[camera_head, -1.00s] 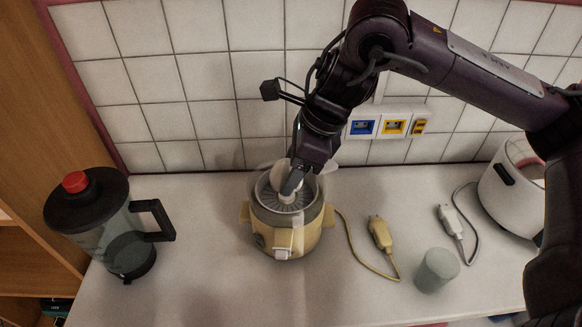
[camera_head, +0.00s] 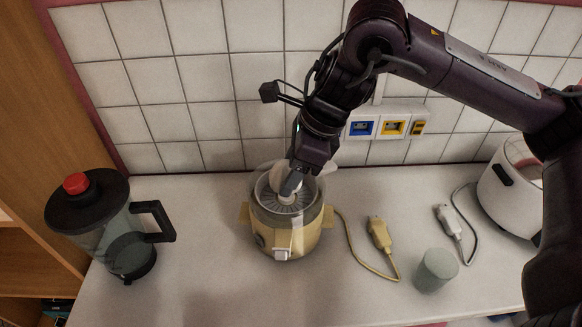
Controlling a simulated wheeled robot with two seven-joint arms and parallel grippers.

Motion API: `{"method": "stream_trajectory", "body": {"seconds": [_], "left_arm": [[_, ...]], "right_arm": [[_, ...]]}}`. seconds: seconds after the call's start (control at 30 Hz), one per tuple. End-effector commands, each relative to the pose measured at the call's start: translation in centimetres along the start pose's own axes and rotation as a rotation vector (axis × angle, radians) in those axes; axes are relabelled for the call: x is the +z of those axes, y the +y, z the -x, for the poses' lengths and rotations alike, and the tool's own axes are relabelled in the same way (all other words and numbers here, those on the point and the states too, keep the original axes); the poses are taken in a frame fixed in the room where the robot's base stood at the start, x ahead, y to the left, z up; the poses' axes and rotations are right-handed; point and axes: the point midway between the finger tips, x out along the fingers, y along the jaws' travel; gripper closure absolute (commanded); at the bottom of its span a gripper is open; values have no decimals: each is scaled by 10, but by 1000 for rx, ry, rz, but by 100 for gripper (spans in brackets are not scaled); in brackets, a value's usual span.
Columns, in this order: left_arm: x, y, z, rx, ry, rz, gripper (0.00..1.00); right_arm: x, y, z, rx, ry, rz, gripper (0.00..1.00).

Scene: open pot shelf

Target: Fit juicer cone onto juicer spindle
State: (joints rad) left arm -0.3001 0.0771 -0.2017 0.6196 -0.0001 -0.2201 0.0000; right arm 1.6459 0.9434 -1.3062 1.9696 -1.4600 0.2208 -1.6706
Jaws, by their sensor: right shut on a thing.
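The yellow juicer (camera_head: 283,238) stands on the white counter, with a grey strainer bowl (camera_head: 303,215) at its top and a small white spout at its front. My right gripper (camera_head: 291,187) reaches down into the bowl from above and is shut on the white juicer cone (camera_head: 280,178). The cone is partly hidden by the gripper. It sits over the middle of the bowl; I cannot tell whether it is seated on the spindle, which is hidden. My left gripper does not show.
A blender jug (camera_head: 120,235) with a black lid and red knob stands at the left. A yellow plug (camera_head: 379,234), a white plug (camera_head: 447,220), a grey-green cup (camera_head: 436,270) and a white appliance (camera_head: 510,195) lie to the right. The front counter is clear.

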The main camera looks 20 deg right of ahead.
Motion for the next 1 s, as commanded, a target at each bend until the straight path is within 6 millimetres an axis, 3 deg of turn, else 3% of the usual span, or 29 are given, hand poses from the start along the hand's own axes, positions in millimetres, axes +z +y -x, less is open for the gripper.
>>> {"method": "stream_trajectory", "body": {"seconds": [0.4,1.0], "left_arm": [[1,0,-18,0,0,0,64],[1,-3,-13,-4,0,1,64]], "right_arm": [[-9,0,-22,1,0,0,69],[-9,0,-20,1,0,0,69]]}}
